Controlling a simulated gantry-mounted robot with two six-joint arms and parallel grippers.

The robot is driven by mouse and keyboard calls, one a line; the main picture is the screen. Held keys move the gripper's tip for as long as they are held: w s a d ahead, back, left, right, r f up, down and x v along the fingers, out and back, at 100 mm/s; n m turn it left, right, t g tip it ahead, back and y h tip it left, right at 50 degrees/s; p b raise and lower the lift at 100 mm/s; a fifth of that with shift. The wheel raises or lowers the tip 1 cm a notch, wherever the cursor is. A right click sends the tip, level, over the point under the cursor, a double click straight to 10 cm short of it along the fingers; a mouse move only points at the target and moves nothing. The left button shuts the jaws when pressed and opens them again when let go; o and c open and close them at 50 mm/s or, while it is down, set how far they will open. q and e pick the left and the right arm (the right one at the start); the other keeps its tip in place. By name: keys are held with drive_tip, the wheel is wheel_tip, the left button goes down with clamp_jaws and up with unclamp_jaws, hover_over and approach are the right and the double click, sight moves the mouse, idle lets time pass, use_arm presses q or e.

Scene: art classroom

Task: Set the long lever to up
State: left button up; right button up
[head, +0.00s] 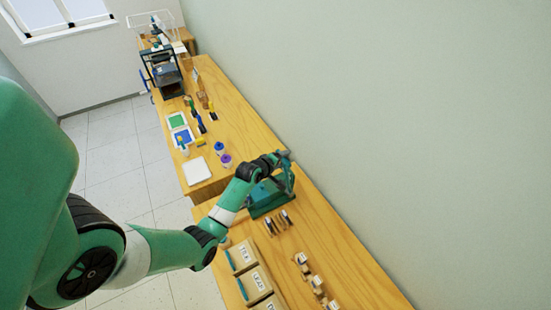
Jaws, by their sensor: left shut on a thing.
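A teal device (262,207) with a box-like base stands on the near wooden table, close to the wall. A teal upright part (290,180) rises at its right side, and it may be the long lever. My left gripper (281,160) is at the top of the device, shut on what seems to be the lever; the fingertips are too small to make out. The arm hides part of the device. The lever's exact angle cannot be told. My right gripper is not in view.
Labelled boxes (245,255) stand at the near table's front edge. Small wooden blocks (302,259) and dark-tipped tools (285,218) lie near the device. The far table holds a white pad (196,171), paint jars (226,159) and a black-framed machine (167,78). The wall is close behind.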

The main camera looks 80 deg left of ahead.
use_arm(q)
drive_tip(key=v, duration=0.7)
drive_tip(key=shift+w+r+p, duration=0.15)
drive_tip(key=shift+r+p, duration=0.15)
drive_tip(key=shift+p, duration=0.15)
drive_tip(key=shift+d, duration=0.15)
